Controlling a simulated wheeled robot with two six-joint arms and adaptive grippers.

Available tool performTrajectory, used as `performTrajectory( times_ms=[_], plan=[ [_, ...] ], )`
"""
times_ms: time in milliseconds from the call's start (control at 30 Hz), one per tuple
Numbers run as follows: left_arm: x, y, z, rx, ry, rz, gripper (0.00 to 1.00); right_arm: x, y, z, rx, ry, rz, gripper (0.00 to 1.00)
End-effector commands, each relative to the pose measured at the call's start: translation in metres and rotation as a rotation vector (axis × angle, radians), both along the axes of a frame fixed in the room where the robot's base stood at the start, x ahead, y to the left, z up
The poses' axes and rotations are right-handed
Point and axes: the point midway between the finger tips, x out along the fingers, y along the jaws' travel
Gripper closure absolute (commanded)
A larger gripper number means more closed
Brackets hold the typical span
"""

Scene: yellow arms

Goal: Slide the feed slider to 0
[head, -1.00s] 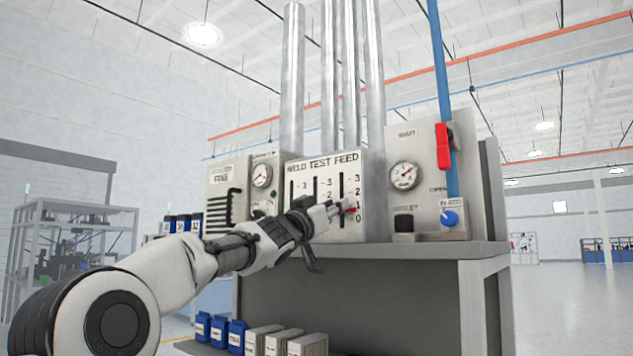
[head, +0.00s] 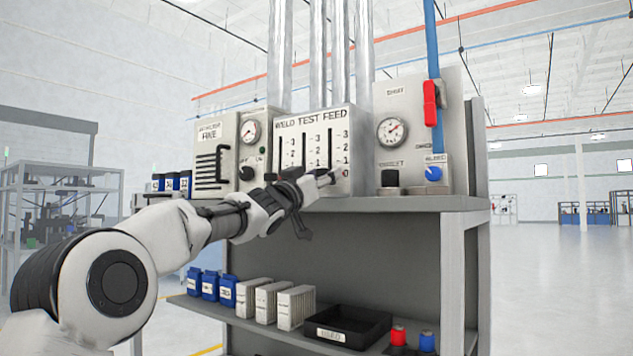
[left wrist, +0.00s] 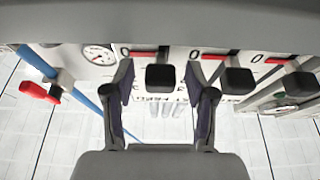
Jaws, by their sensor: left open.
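The white panel (head: 311,130) reads WELD TEST FEED and has three upright slots with number scales. The feed slider is the right-hand one; its black knob (left wrist: 160,77) shows in the left wrist view, where the panel appears upside down. My left gripper (head: 326,178) is open at the lower end of this slot, beside the 0 mark. In the left wrist view its two fingers (left wrist: 163,100) stand on either side of the knob, with gaps. The knob looks close to the red line at 0 (left wrist: 143,54); its exact setting is unclear. My right gripper is not in view.
A box with a gauge (head: 392,130), a red lever (head: 430,103) and a blue bleed knob (head: 433,173) stands right of the panel. A switch box (head: 215,160) stands left. The shelf below holds blue bottles (head: 210,285), white boxes (head: 296,307) and a black tray (head: 345,327).

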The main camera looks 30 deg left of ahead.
Motion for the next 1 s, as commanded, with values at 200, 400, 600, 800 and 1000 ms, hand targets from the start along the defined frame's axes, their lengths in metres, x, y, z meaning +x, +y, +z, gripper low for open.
performTrajectory(
  times_ms=[200,400,600,800,1000],
  plan=[
    [-0.032,0.003,-0.015,-0.005,0.004,-0.001,0.44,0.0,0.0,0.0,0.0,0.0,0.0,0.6],
    [-0.055,0.004,-0.027,-0.001,0.004,0.001,0.44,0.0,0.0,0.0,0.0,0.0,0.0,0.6],
    [-0.057,0.004,-0.029,0.0,0.006,0.001,0.44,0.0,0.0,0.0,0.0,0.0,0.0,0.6],
    [-0.057,0.004,-0.029,0.0,0.005,0.001,0.44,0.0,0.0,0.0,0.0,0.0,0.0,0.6],
    [-0.057,0.004,-0.029,0.0,0.005,0.001,0.44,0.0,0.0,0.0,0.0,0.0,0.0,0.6]
  ],
)
